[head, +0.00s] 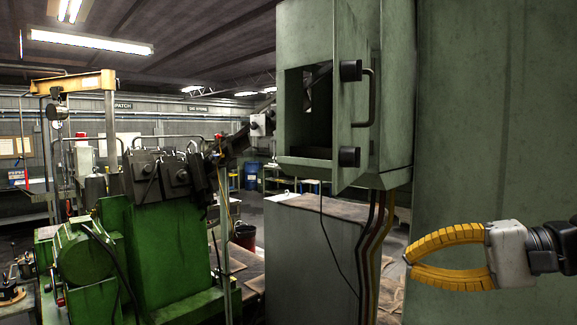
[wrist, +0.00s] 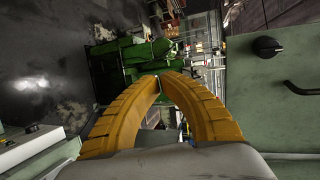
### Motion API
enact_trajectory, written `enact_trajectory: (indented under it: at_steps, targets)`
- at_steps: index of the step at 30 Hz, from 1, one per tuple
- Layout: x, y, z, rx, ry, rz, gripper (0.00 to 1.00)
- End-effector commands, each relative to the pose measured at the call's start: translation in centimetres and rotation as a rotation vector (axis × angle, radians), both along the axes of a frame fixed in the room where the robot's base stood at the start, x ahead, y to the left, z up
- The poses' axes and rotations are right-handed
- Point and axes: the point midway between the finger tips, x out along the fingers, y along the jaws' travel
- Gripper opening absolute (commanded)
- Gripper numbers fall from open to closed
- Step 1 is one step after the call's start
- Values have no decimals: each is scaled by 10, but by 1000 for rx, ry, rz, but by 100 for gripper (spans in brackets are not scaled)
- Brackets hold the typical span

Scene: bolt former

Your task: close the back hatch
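The hatch (head: 345,115) is a grey-green door on a cabinet box of the same colour (head: 300,40), in the upper middle of the head view. It stands open, angled toward me, and the dark opening (head: 305,120) shows to its left. A black bar handle (head: 371,97) and two black knobs are on it. A panel with a knob and part of a handle (wrist: 300,90) shows at the right of the wrist view. My gripper (head: 408,262), with curved yellow fingers, is to the right of and lower than the hatch, apart from it. Its fingertips meet, with nothing between them.
A large green machine wall (head: 490,110) fills the right side behind my gripper. Cables (head: 375,250) hang below the box, beside a grey cabinet (head: 310,260). A bright green machine (head: 155,250) stands at the left. Open air lies between my gripper and the hatch.

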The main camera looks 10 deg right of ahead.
Motion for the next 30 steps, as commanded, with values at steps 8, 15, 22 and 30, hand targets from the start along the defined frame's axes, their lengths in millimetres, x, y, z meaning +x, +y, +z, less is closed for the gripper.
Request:
enact_trajectory:
  at_steps: [8,15,22,30]
  targets:
    - [-19,-63,135,188,-177,27,0]
    - [-10,-48,139,201,-192,36,0]
    - [16,-6,140,199,-190,37,0]
    - [44,38,140,199,-191,36,0]
